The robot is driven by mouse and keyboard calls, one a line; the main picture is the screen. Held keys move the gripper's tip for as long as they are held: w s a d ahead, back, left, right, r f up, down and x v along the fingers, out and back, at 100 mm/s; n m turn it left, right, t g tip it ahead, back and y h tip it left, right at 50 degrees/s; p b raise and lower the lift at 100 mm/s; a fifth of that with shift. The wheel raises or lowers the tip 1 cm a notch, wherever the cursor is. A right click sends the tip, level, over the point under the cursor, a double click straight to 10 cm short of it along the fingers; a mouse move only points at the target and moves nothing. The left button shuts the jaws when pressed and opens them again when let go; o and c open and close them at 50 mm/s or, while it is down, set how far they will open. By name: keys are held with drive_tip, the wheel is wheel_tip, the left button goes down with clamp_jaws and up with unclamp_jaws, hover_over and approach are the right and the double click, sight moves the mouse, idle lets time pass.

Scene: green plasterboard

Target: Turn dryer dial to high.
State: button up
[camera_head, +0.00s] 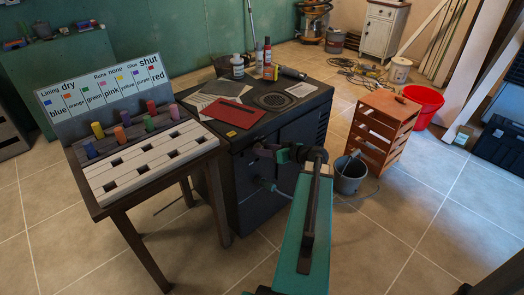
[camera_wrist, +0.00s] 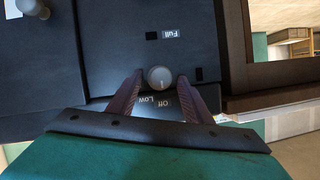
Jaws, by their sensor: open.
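The dark dryer cabinet (camera_head: 312,140) stands in the middle of the head view. In the wrist view a round grey dial (camera_wrist: 160,77) sits on its black panel (camera_wrist: 110,50). Upside-down labels read "Full" (camera_wrist: 171,34) above the dial and "Off" and "Low" (camera_wrist: 155,102) below it. Which label the dial points to is too small to tell. My gripper (camera_wrist: 161,75) is open, one finger on each side of the dial, with small gaps showing. In the head view my gripper (camera_head: 270,152) is at the cabinet's front; the dial is hidden there.
A second knob (camera_wrist: 28,7) is at the wrist view's top left. A slatted peg table (camera_head: 155,160) stands left of the cabinet. A grey bucket (camera_head: 350,174) and orange slatted crate (camera_head: 384,128) stand at right. Bottles (camera_head: 238,66) and papers lie on top.

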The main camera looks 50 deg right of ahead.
drive_tip(key=shift+w+f, duration=0.2)
drive_tip(key=shift+w, duration=0.2)
